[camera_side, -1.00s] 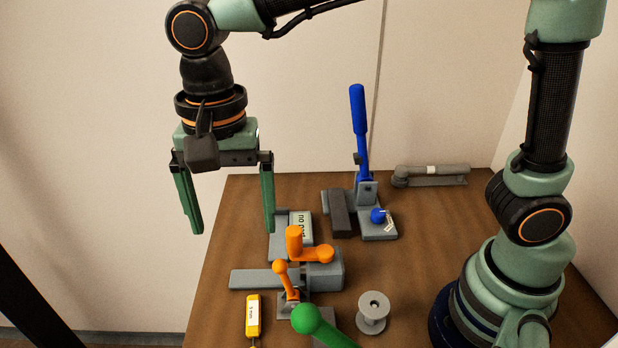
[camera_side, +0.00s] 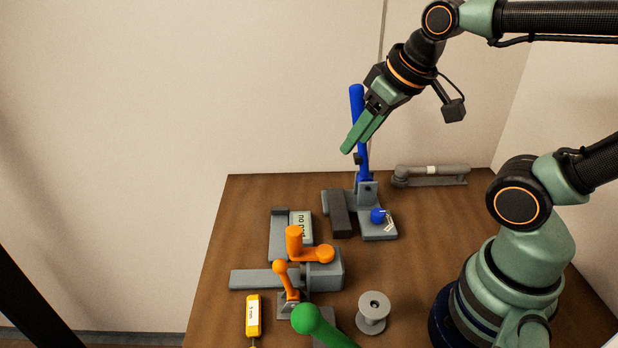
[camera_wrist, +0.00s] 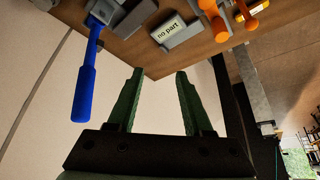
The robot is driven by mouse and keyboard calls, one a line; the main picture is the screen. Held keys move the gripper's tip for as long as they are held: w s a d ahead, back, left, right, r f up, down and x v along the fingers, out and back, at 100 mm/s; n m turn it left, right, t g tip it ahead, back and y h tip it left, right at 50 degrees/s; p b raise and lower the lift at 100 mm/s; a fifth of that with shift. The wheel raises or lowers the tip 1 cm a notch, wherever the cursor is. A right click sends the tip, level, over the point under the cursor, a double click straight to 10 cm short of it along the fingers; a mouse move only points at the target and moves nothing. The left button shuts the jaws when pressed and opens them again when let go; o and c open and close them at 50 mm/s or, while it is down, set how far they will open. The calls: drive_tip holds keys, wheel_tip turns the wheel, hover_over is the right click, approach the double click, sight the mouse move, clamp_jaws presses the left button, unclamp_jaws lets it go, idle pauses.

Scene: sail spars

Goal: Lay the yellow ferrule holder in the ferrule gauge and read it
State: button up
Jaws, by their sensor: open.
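My gripper (camera_side: 354,146) is open and empty, tilted, high above the back of the table near the upright blue lever (camera_side: 358,120). Its two green fingers show apart in the wrist view (camera_wrist: 159,72).
The blue lever stands on a grey base (camera_side: 380,234) at the back. Orange-handled grey fixtures (camera_side: 326,270) and a green-knobbed lever (camera_side: 306,319) crowd the front middle. A grey spool (camera_side: 373,312) stands right of them. A grey pipe-like piece (camera_side: 430,176) lies at the back right.

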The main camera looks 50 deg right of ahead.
wheel_tip(320, 180, up, 4)
drive_tip(key=n+g, duration=0.6)
drive_tip(key=n, duration=2.2)
hover_over(253, 325)
wheel_tip(253, 325, down, 22)
drive_tip(key=shift+f, duration=3.35)
clamp_jaws()
